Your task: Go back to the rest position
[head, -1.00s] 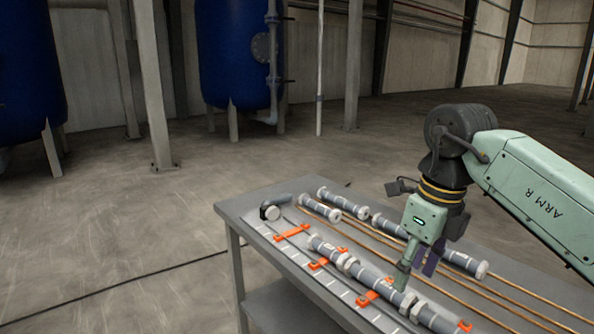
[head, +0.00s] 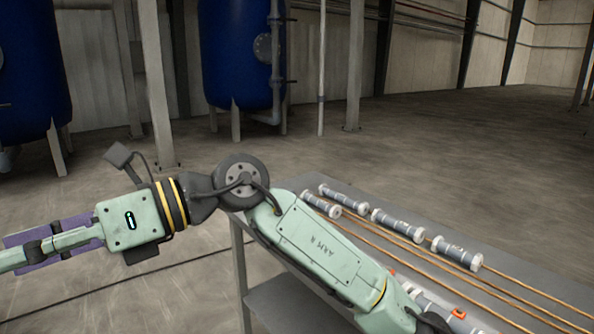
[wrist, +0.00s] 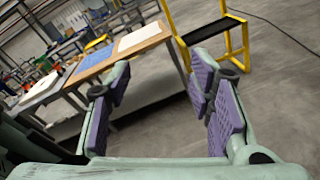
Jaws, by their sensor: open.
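In the wrist view my gripper (wrist: 160,105) is open, its purple-padded fingers wide apart with nothing between them. In the head view my arm reaches across to the left, and my gripper (head: 30,245) points left at the picture's left edge, clear of the table, with its tips cut off or hard to make out. The grey table (head: 268,196) stands behind and below my arm. My arm hides much of the table's near side and most of the orange clamps there.
Several grey pipe pieces with white ends, one of them here (head: 398,226), lie on the table beside long copper-coloured rods (head: 440,262). Blue tanks (head: 240,50) stand behind. The wrist view shows a wooden-edged workbench (wrist: 125,45) and a yellow frame (wrist: 212,32). Open floor lies around.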

